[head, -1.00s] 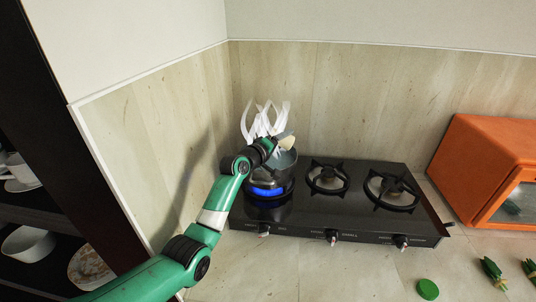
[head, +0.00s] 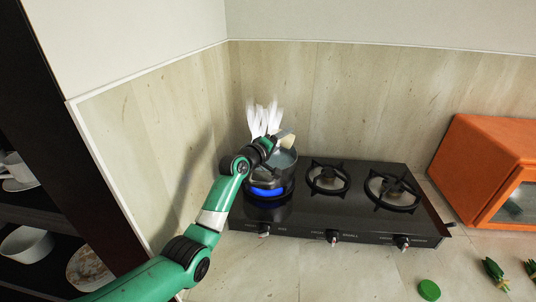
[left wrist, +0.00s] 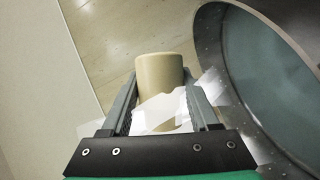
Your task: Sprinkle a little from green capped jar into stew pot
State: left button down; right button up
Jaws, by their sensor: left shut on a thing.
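The stew pot (head: 284,160) stands on the left burner with bluish-grey liquid in it. Its wide rim (left wrist: 219,60) fills the right side of the left wrist view. My left gripper (head: 277,140) is above the pot at its back edge, shut on a cream-coloured jar (head: 288,142). In the left wrist view the jar (left wrist: 160,74) sits between the two fingers, beside the pot's rim. The jar looks tilted; its mouth and any falling contents cannot be made out. A green cap (head: 429,290) lies apart on the counter at front right. My right gripper is not in view.
The black stove (head: 300,222) has a blue flame (head: 267,192) under the pot and two empty burners to the right. White steam-like wisps (head: 263,118) rise behind the gripper. An orange oven (head: 487,165) and green bundles (head: 495,271) are at right. Dark shelves hold dishes at left.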

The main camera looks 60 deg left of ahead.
pick_arm(q)
jog(key=shift+r+b, duration=0.15)
jog(key=shift+b, duration=0.15)
dwell(0.5)
jog(key=shift+s+a+r+n+t, duration=0.15)
jog(key=shift+r+n+t, duration=0.3)
jog(key=shift+n, duration=0.55)
dwell(1.6)
jog(key=shift+s+f+n+t+y+b, duration=0.1)
jog(key=shift+f+n+t+y+b, duration=0.2)
jog(key=shift+f+n+b, duration=0.35)
dwell(1.8)
jog(key=shift+s+a+r+n+t+p, duration=0.1)
jog(key=shift+r+n+t+p, duration=0.2)
jog(key=shift+r+n, duration=0.7)
dwell(1.2)
